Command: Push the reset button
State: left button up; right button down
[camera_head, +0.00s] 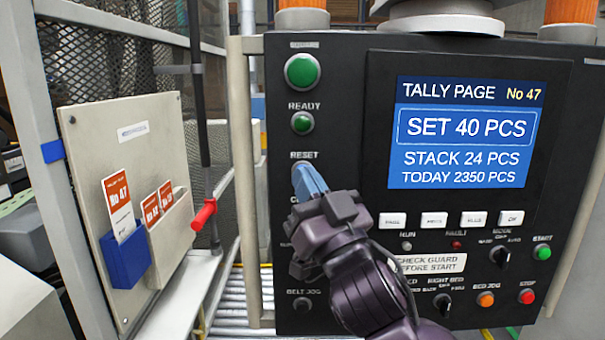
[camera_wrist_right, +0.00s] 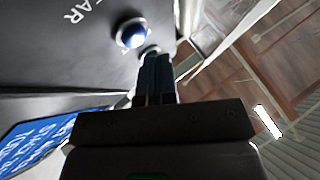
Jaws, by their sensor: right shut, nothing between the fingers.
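The black control panel (camera_head: 345,60) has a RESET label on its left side. A pale rim of the reset button (camera_head: 299,165) shows just under that label, and the rest is hidden behind my fingers. My right gripper (camera_head: 307,181) is shut and empty, its blue fingers pointing at the panel over the button. In the right wrist view the fingertips (camera_wrist_right: 152,62) are at or very near a small round pale button end; I cannot tell whether they touch. A shiny round button (camera_wrist_right: 131,33) is beside them, near letters reading "AR". My left gripper is not in view.
A green button (camera_head: 302,70) and a green READY lamp (camera_head: 302,123) sit above RESET. A lit screen (camera_head: 465,132) is to the right, over a row of white keys (camera_head: 434,219). A board (camera_head: 120,215) with card holders and a red-handled lever (camera_head: 203,215) stand left.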

jog(key=shift+w, duration=0.25)
jog(key=shift+w, duration=0.2)
jog(key=shift+w, duration=0.4)
dwell(0.7)
jog(key=shift+s, duration=0.15)
dwell(0.3)
jog(key=shift+s, duration=0.7)
jog(key=shift+s+p, duration=0.65)
jog(key=shift+s, duration=1.85)
